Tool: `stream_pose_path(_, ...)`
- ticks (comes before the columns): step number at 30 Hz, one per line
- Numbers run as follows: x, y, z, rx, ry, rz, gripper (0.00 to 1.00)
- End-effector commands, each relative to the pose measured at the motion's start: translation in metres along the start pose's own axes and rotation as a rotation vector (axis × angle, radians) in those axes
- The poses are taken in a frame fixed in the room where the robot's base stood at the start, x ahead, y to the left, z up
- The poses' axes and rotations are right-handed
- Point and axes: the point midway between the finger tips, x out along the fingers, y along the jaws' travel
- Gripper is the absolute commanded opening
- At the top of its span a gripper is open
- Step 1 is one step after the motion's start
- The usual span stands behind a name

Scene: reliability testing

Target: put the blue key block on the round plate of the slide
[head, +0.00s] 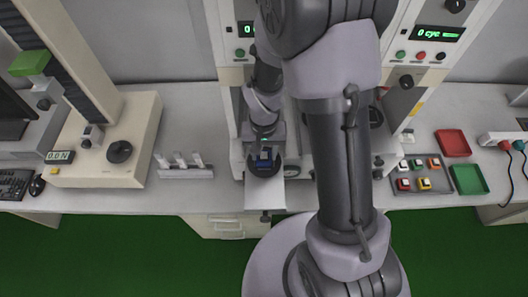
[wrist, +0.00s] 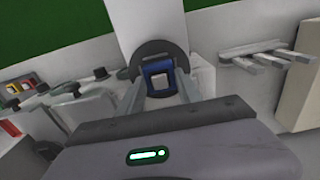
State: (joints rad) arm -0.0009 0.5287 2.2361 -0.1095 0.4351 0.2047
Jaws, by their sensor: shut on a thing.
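The blue key block (wrist: 147,71) has a pale cap and sits between the two fingers of my gripper (wrist: 158,88) in the wrist view. My gripper (head: 264,151) is shut on it, with a finger on either side. In the head view the blue key block (head: 264,157) shows just below the gripper. The dark round plate (head: 264,171) of the slide lies under and around the block, and its rim also shows in the wrist view (wrist: 158,47). The block appears over the middle of the plate. I cannot tell whether it touches the plate.
A grey board with several key blocks (head: 419,174), a red tray (head: 452,143) and a green tray (head: 469,179) lie to the right. A rack with upright pieces (head: 184,172) stands left of the slide. The tester's beige base (head: 137,155) is further left.

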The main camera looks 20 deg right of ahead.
Motion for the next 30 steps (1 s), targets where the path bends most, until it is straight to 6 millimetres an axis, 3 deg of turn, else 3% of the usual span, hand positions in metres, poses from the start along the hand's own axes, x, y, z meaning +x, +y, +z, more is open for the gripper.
stream_pose_path(7, 0.004, 0.000, 0.000, 0.000, 0.000, 0.000, 0.00)
stream_pose_path(8, 0.003, 0.000, 0.000, 0.000, 0.000, 0.000, 0.47)
stream_pose_path(10, 0.003, 0.000, 0.000, 0.000, 0.000, 0.000, 0.61)
stream_pose_path(11, 0.003, 0.000, 0.000, 0.000, 0.000, 0.000, 0.63)
stream_pose_path(19, 0.002, 0.000, 0.000, 0.000, 0.000, 0.000, 0.63)
stream_pose_path(22, -0.010, 0.000, -0.001, 0.000, 0.002, -0.001, 0.63)
stream_pose_path(30, -0.086, 0.000, -0.001, 0.000, 0.004, -0.001, 0.63)
